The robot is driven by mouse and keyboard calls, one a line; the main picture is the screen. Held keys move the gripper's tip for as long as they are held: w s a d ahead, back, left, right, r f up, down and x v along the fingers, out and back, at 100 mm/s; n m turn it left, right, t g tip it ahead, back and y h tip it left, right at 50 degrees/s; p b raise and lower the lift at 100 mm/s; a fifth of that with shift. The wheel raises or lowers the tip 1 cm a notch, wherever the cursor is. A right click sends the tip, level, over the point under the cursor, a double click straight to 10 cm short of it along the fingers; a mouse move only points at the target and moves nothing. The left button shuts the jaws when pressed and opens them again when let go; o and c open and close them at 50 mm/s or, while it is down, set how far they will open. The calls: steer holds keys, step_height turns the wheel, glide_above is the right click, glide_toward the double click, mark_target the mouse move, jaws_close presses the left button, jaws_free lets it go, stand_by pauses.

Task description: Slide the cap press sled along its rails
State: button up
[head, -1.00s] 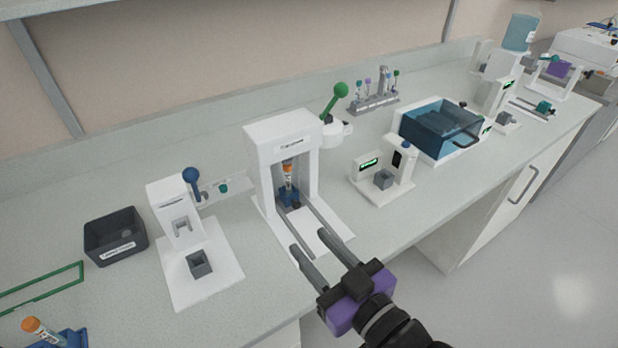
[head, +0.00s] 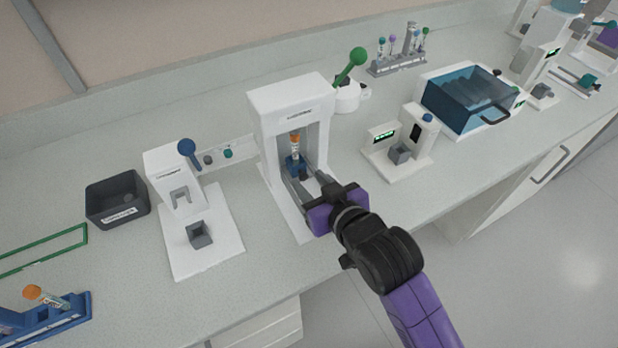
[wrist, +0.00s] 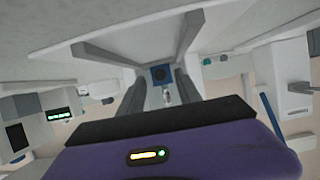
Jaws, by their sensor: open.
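The cap press (head: 291,97) is a white arch-shaped frame on a white base, with a green ball-ended lever at its right. Its blue sled (head: 292,163) sits inside the arch and holds an upright tube (head: 295,146) with an orange cap. My gripper (head: 305,180) is open in front of the arch, pointing at the sled. Its fingers lie on either side of the sled's line. Whether they touch it is unclear.
A white station (head: 186,217) with a blue lever stands left of the press, beside a dark bin (head: 117,201). A small white device (head: 400,150) and a blue-lidded box (head: 468,103) stand right. A tube rack (head: 397,65) is behind. The counter's front edge is close below my arm.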

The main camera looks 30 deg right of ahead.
steer(key=shift+w+f, duration=0.25)
steer(key=shift+w, duration=0.35)
jaws_close()
stand_by(1.1)
